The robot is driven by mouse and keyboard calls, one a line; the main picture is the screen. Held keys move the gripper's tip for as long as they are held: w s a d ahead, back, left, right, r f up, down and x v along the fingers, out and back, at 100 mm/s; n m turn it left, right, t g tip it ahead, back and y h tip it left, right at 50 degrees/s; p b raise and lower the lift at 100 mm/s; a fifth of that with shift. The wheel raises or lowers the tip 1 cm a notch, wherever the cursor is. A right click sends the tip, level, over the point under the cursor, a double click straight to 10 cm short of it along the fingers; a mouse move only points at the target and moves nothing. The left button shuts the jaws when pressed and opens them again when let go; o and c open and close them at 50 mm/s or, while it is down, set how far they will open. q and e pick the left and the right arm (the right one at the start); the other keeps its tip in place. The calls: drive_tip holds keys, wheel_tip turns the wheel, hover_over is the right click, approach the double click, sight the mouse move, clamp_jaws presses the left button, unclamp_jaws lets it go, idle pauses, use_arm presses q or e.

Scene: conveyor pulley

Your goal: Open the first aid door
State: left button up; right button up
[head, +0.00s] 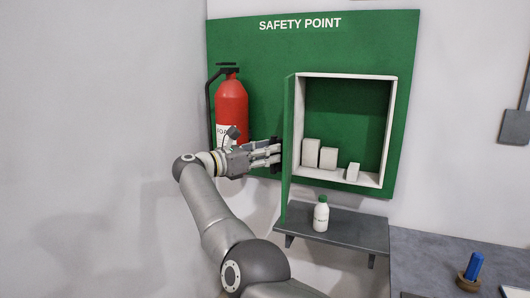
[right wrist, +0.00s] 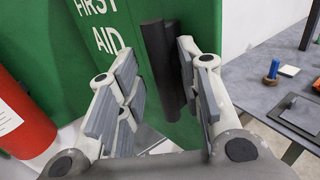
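The first aid door (head: 289,130) stands swung wide open on the left side of the white-framed cabinet (head: 392,130), seen nearly edge-on in the head view. In the right wrist view its green outer face (right wrist: 122,45) carries white "FIRST AID" lettering and a dark upright handle (right wrist: 160,65). My right gripper (head: 273,155) is on the outer side of the door, left of it. In the right wrist view its fingers (right wrist: 165,88) are spread apart, with the handle beyond and between them, closer to the right finger. Whether they touch it is unclear. My left gripper is out of view.
A red fire extinguisher (head: 231,105) hangs left of the door, close behind my right gripper. White boxes (head: 328,158) stand inside the cabinet. A white bottle with a green cap (head: 321,216) stands on the grey shelf (head: 355,232) below. A grey table (head: 430,255) is at the lower right.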

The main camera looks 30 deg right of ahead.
drive_tip(key=shift+o, duration=0.7)
drive_tip(key=shift+w+d+r, duration=0.2)
drive_tip(key=shift+d+r, duration=0.35)
drive_tip(key=shift+r, duration=0.1)
drive_tip(key=shift+w+d+f, duration=0.1)
drive_tip(key=shift+d+f, duration=0.05)
drive_tip(key=shift+d, duration=0.1)
drive_tip(key=shift+a, duration=0.15)
drive_tip(key=s+a, duration=0.2)
drive_tip(key=a, duration=1)
drive_tip(key=shift+s+f, duration=0.15)
drive_tip(key=shift+f, duration=0.2)
